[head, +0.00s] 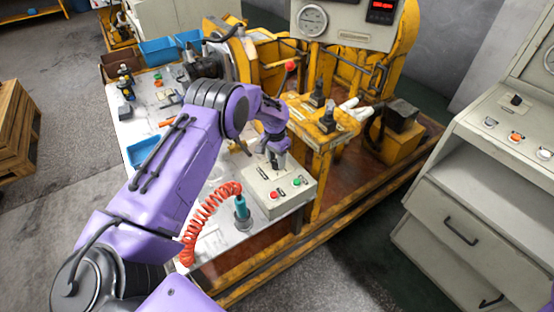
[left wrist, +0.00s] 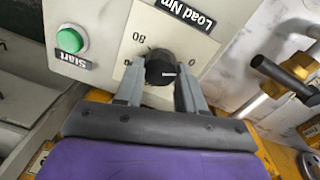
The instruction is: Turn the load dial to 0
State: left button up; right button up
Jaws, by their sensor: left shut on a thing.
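The load dial (left wrist: 161,68) is a black knob on a pale panel under the label "Load Nm" in the left wrist view. Numbers are printed around it, partly hidden by my fingers. A short white mark shows on the knob, toward its right side; I cannot tell exactly which number it faces. My left gripper (left wrist: 159,76) is shut on the dial, one finger on each side. In the head view my left gripper (head: 277,160) reaches down onto the control box (head: 262,186), and hides the dial there. My right gripper is not in view.
A green Start button (left wrist: 70,40) is left of the dial; a red button (head: 274,195) is also on the box. Yellow machine framing (head: 325,130) lies just beyond.

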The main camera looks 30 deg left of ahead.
aim_at(275, 160)
pick_arm(q)
jog(key=shift+n, duration=0.5)
jog(key=o, duration=1)
jog(key=shift+o, duration=0.2)
jog(key=shift+r, duration=0.1)
notch_tip(275, 160, up, 10)
jog(key=b, duration=0.2)
jog(key=shift+a+r, duration=0.15)
jog(key=shift+a, duration=0.2)
